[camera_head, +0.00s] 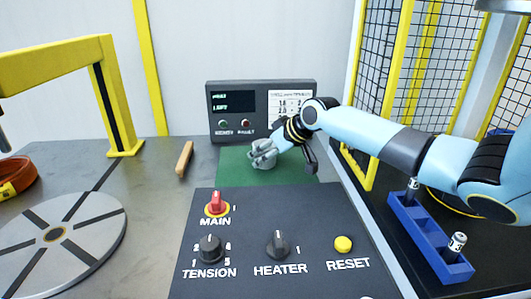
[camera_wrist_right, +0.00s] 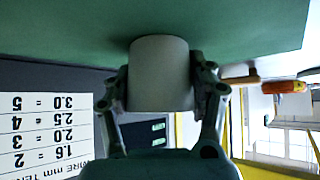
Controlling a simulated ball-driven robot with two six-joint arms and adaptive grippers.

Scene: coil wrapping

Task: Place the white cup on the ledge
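The white cup (camera_wrist_right: 158,72) is between the two fingers of my right gripper (camera_wrist_right: 160,88) in the right wrist view, with a finger pressed against each side. That view is upside down, and the cup's far end is at the green mat (camera_wrist_right: 75,28). In the head view my right gripper (camera_head: 263,154) is over the green mat (camera_head: 238,175), and its fingers mostly hide the cup. I cannot tell whether the cup rests on the mat or hangs just above it. I cannot make out which surface is the ledge. My left gripper is out of view.
A dark control panel (camera_head: 250,225) with knobs stands in front of the mat. A grey display box (camera_head: 232,122) stands behind it. A wooden-handled tool (camera_head: 184,158) lies left of the mat. A round disc (camera_head: 90,240) is at left, a blue rack (camera_head: 430,245) at right.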

